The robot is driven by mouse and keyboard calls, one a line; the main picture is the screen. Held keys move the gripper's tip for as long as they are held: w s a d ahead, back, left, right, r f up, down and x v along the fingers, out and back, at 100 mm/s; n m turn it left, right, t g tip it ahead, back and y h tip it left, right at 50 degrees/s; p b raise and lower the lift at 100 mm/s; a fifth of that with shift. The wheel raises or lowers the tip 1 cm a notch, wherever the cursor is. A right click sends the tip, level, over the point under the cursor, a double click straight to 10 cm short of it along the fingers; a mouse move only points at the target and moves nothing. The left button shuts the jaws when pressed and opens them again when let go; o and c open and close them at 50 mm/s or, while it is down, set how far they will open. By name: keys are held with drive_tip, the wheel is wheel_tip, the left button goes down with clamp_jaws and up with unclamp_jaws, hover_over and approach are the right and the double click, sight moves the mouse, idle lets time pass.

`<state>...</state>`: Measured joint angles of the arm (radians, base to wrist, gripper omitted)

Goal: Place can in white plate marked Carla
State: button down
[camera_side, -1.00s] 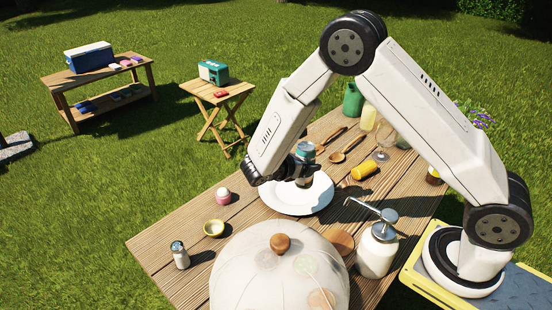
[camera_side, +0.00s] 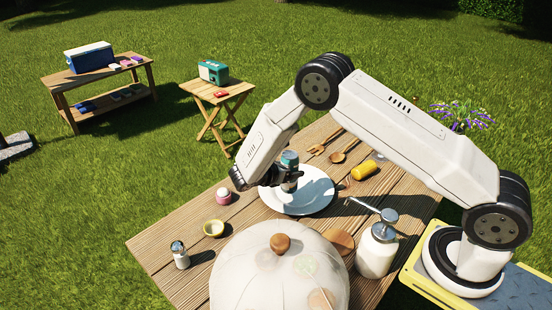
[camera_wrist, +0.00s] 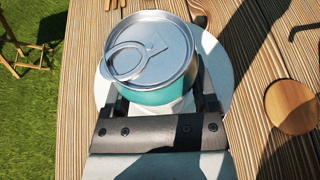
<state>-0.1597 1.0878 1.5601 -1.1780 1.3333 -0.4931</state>
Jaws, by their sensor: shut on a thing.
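My gripper (camera_side: 286,181) is shut on the can (camera_side: 290,159), which has a silver lid and a teal side. The can is upright over the middle of the white plate (camera_side: 318,194). In the wrist view the can's lid and pull ring (camera_wrist: 150,48) fill the space between the fingers, with the plate (camera_wrist: 222,77) around and beneath it. I cannot tell whether the can's base touches the plate. No name can be read on the plate in these frames.
A mesh food dome (camera_side: 270,275) and a pump bottle (camera_side: 378,245) stand at the front. A pink egg cup (camera_side: 224,196), yellow bowl (camera_side: 213,228) and shaker (camera_side: 180,254) are left of the plate. A yellow can-like object (camera_side: 365,170) lies right of it.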

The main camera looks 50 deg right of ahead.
drive_tip(key=shift+w+f, duration=0.2)
drive_tip(key=shift+f, duration=1.55)
unclamp_jaws()
drive_tip(key=shift+f, duration=0.15)
drive_tip(key=shift+r, duration=0.2)
drive_tip(key=v, duration=1.2)
